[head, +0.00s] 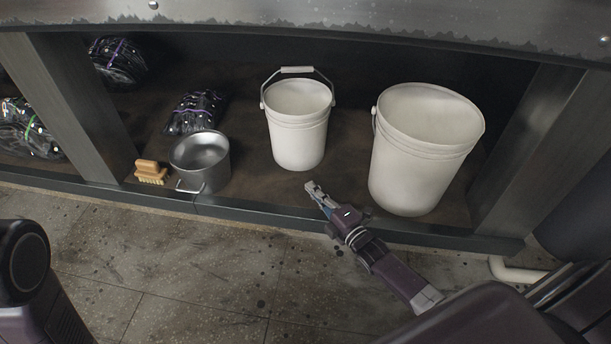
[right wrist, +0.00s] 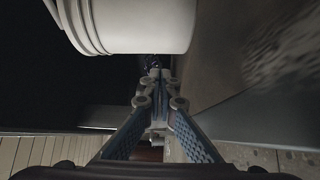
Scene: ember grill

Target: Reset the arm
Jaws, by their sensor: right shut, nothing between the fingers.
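My right gripper (head: 315,190) is shut and empty at the front of the low shelf, between the two white buckets and a little in front of them. It also shows in the right wrist view (right wrist: 155,75), its fingers together, with a white bucket above it in the picture. My right arm reaches in from the lower right. My left gripper is not in view; a dark part of my body shows at the lower left.
The shelf (head: 345,205) holds a smaller white bucket (head: 298,135) with its handle up, a larger white bucket (head: 415,165), a metal pot (head: 205,175), a brush (head: 151,170) and several dark bags (head: 195,112). Posts stand at both sides. The tiled floor in front is clear.

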